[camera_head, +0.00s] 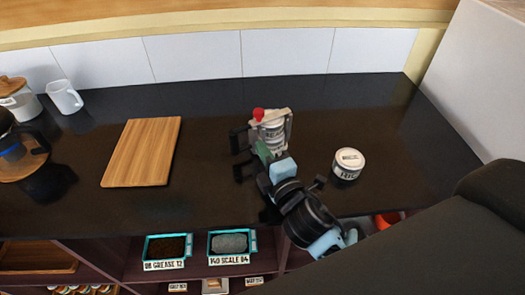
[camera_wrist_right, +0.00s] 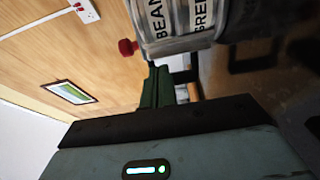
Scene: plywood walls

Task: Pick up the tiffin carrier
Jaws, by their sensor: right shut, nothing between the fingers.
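The tiffin carrier (camera_head: 272,132) stands on the dark counter, a stack of pale labelled tins in a metal frame with a red knob on one side. In the right wrist view its labelled tins (camera_wrist_right: 190,18) fill the top, partly cut off. My right gripper (camera_head: 264,152) is right at the near side of the carrier. Its green fingers (camera_wrist_right: 156,88) are shut with nothing held, just beside the frame; whether they touch it I cannot tell. My left gripper is not in view.
A white labelled tin (camera_head: 349,160) stands right of the carrier. A wooden board (camera_head: 143,152) lies to the left, with a white mug (camera_head: 65,97) beyond it. Dark angular pieces (camera_head: 240,139) show just left of the carrier. Labelled trays (camera_head: 167,249) sit below the counter.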

